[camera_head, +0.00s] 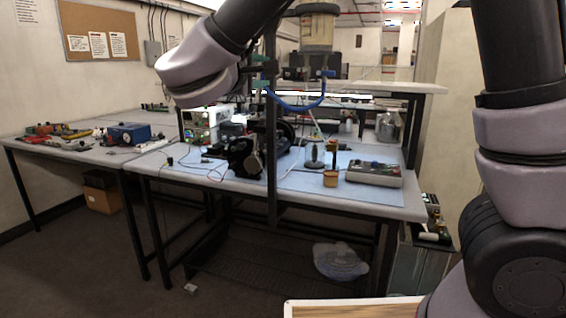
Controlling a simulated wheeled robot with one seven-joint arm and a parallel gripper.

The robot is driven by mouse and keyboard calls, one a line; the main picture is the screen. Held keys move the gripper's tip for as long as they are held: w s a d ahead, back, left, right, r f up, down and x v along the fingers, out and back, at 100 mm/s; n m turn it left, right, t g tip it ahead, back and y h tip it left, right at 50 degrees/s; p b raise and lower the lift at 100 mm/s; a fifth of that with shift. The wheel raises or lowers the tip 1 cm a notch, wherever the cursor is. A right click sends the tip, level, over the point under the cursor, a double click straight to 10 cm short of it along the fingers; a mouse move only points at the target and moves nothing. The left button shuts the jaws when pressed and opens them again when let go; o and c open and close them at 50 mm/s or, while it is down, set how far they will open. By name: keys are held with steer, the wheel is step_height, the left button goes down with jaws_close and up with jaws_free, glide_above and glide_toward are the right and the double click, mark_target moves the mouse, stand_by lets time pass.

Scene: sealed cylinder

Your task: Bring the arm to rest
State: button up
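My arm (530,130) rises along the right side and leaves through the top edge. Another part of it (200,75) comes back down from the top at upper left, above the back of the benches, and looks bent there. My gripper and its fingers do not show, so what they hold cannot be seen. A pale cylinder with metal ends (317,30) stands high at top centre, beside a dark upright pole (270,130). A blue hose (300,107) loops below it. The arm part at upper left appears apart from the cylinder.
A left bench (60,150) holds tools and a blue box (128,133). A wooden surface (350,309) lies at the bottom edge.

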steer(key=s+d+f+m+g, duration=0.15)
steer(key=d+g, duration=0.25)
steer(key=d, duration=0.5)
steer(key=d+f+m+g+h, duration=0.1)
steer(key=d+f+m+g, duration=0.15)
steer(key=d, duration=0.55)
steer(key=s+d+f+m+g, duration=0.1)
steer(key=d+f+m+g, duration=0.2)
steer(key=d, duration=0.6)
steer(key=s+d+r+m+y, duration=0.1)
steer(key=s+d+m+y, duration=0.2)
steer(key=s+m+y, duration=0.5)
steer(key=shift+s+d+r+m+y, duration=0.35)
steer(key=shift+m+y, duration=0.35)
steer(key=shift+m, duration=0.7)
